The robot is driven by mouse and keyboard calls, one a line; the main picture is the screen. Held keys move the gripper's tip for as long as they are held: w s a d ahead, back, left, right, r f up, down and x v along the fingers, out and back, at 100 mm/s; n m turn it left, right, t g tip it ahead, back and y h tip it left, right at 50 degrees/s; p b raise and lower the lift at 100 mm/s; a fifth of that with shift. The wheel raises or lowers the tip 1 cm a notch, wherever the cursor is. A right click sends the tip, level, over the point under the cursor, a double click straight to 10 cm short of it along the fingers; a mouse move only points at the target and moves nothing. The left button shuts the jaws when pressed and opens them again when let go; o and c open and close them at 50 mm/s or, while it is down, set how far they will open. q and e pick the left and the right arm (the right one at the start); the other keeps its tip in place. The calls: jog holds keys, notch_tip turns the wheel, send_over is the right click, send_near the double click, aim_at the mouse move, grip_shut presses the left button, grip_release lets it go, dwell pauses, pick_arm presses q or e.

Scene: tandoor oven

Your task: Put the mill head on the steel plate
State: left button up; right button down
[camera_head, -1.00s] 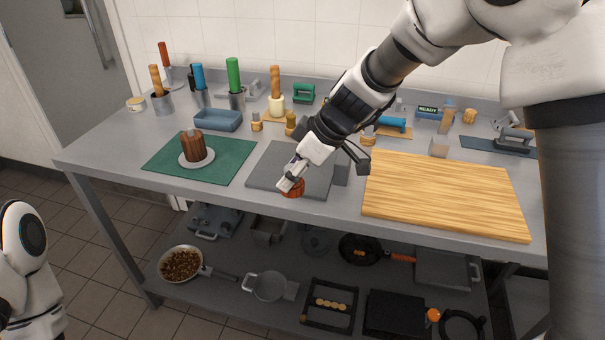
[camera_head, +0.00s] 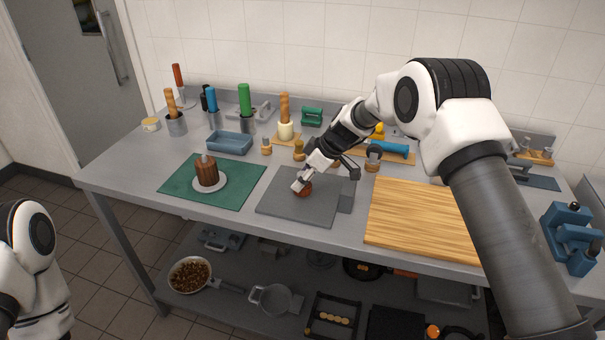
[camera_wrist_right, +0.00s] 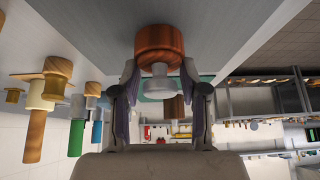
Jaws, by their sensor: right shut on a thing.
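The mill head (camera_head: 305,190), a reddish-brown round piece, is at the fingertips of my right gripper (camera_head: 299,186), over the dark grey steel plate (camera_head: 273,207). In the right wrist view the mill head (camera_wrist_right: 160,42) and its pale metal knob (camera_wrist_right: 160,82) sit between the two fingers of the right gripper (camera_wrist_right: 159,75), which is shut on it. I cannot tell whether its underside touches the plate. The brown mill body (camera_head: 207,173), with a metal stub on top, stands upright on a white saucer (camera_head: 222,186). My left gripper is out of view.
The saucer rests on a green mat (camera_head: 180,185) left of the plate. A wooden board (camera_head: 420,215) lies to the right. A blue tray (camera_head: 230,144), small wooden-based pieces and several tool holders stand behind. A blue device (camera_head: 572,238) stands at far right.

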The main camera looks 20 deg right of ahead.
jog(key=shift+f+b, duration=0.2)
jog(key=shift+b, duration=0.1)
jog(key=c, duration=0.6)
grip_release()
jog(key=shift+r, duration=0.1)
jog(key=shift+r+p, duration=0.35)
jog(key=shift+p, duration=0.2)
jog(key=b+v, duration=0.2)
jog(key=v, duration=0.9)
jog(key=shift+s+d+r, duration=0.2)
jog(key=shift+r, duration=0.05)
